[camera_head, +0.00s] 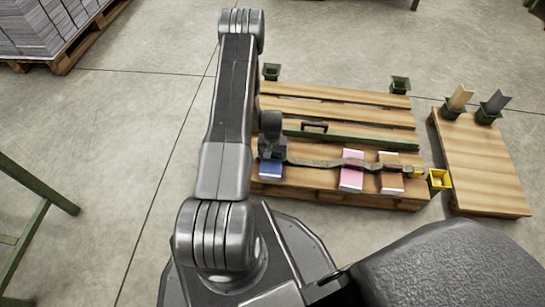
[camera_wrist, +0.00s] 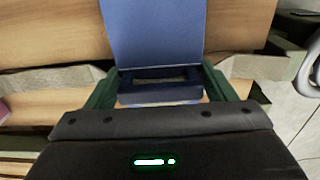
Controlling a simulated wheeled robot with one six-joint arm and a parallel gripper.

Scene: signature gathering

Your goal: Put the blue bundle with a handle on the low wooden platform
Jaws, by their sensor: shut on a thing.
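The blue bundle (camera_head: 270,169) is at the front left of the slatted wooden pallet (camera_head: 340,106). In the wrist view the blue bundle (camera_wrist: 154,35) fills the top middle, with its handle (camera_wrist: 160,97) at the near end. My gripper (camera_wrist: 160,82) is shut on this handle, its green fingers on either side. In the head view my gripper (camera_head: 271,148) is just behind the bundle and partly hidden by my arm. I cannot tell whether the bundle touches the pallet. The low wooden platform (camera_head: 482,165) is a plain board to the right of the pallet.
A grey-green strip runs right from the blue bundle past a pink bundle (camera_head: 351,171) and a brown bundle (camera_head: 390,173). A yellow open box (camera_head: 440,180) is between pallet and platform. Two dark holders (camera_head: 488,112) stand at the platform's back edge. The platform's middle is clear.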

